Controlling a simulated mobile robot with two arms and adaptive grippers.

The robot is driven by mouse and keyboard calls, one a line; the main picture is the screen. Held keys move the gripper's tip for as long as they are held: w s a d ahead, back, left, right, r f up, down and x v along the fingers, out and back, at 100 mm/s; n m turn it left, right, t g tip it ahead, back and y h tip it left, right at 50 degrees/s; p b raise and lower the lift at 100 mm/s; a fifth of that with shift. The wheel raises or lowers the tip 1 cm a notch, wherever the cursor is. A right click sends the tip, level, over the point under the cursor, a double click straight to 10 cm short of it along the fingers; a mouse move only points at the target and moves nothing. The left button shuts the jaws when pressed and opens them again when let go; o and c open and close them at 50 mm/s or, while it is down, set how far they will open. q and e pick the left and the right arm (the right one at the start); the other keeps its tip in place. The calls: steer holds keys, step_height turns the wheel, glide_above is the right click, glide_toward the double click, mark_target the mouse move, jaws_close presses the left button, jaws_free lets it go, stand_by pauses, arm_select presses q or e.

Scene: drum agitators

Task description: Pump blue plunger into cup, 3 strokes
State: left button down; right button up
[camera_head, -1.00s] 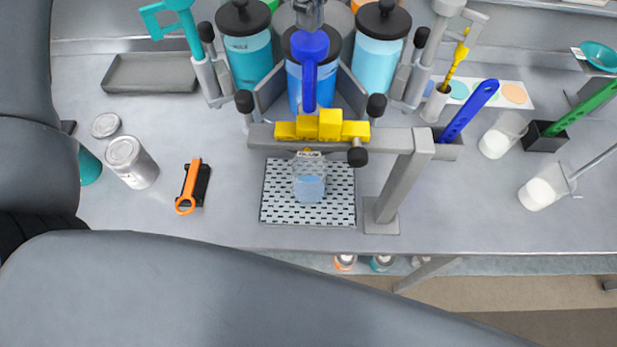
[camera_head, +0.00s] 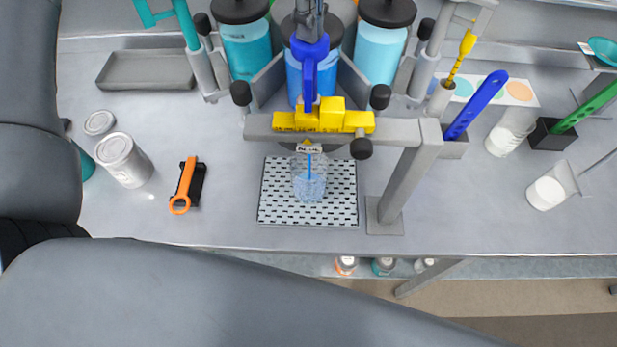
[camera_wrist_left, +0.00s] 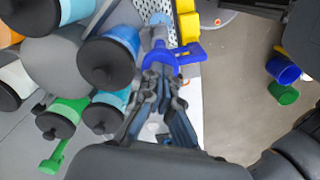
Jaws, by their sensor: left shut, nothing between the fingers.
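The blue plunger (camera_head: 311,52) stands above the blue drum (camera_head: 326,74), its blue spout arm pointing toward the front. It also shows in the left wrist view (camera_wrist_left: 161,62). My left gripper (camera_head: 312,22) is shut and empty, its fingertips at the top of the plunger, seemingly touching it. The gripper also shows in the left wrist view (camera_wrist_left: 160,85). The clear cup (camera_head: 309,187) stands on the perforated grate (camera_head: 275,205) with blue liquid in it. A thin blue stream runs down into it from below the yellow blocks. My right gripper is out of view.
A grey beam with yellow blocks (camera_head: 322,119) crosses above the cup, on a post (camera_head: 408,180) to its right. Teal (camera_head: 247,50) and light blue (camera_head: 377,62) drums flank the blue one.

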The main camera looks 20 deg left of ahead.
arm_select(q)
steer(key=shift+f, duration=0.4)
steer(key=shift+r, duration=0.2)
steer(key=shift+r+p, duration=1.7)
steer(key=shift+r, duration=0.6)
steer(key=shift+f, duration=0.15)
